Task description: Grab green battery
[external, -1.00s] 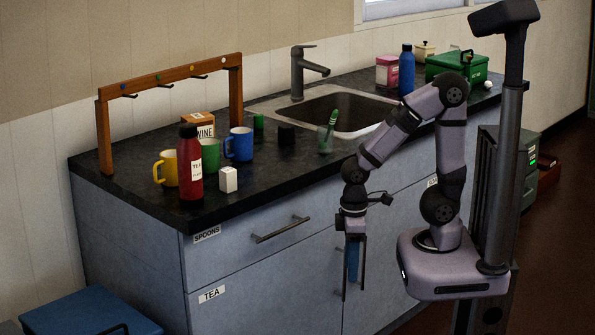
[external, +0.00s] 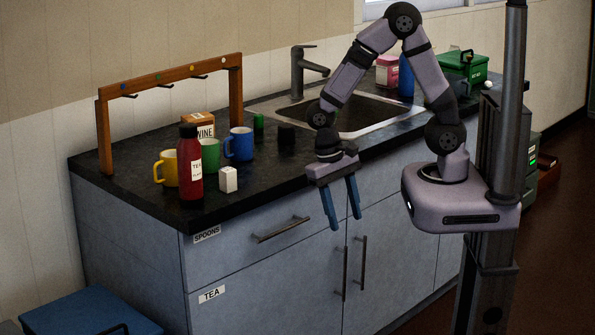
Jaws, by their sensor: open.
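A small green cylinder (external: 258,127), which looks like the green battery, stands upright on the dark counter behind the blue mug (external: 239,145). A short black cylinder (external: 286,134) stands just to its right. My gripper (external: 345,221) is open and empty, with its two blue fingers pointing down in front of the counter's front edge. It is to the right of the green cylinder, nearer the camera and apart from it.
A red bottle (external: 189,163), yellow mug (external: 167,168), green mug (external: 210,154) and white block (external: 228,179) stand at the counter's left. A wooden rack (external: 172,77) rises behind them. The sink (external: 365,110) lies behind my arm. Counter at the front centre is clear.

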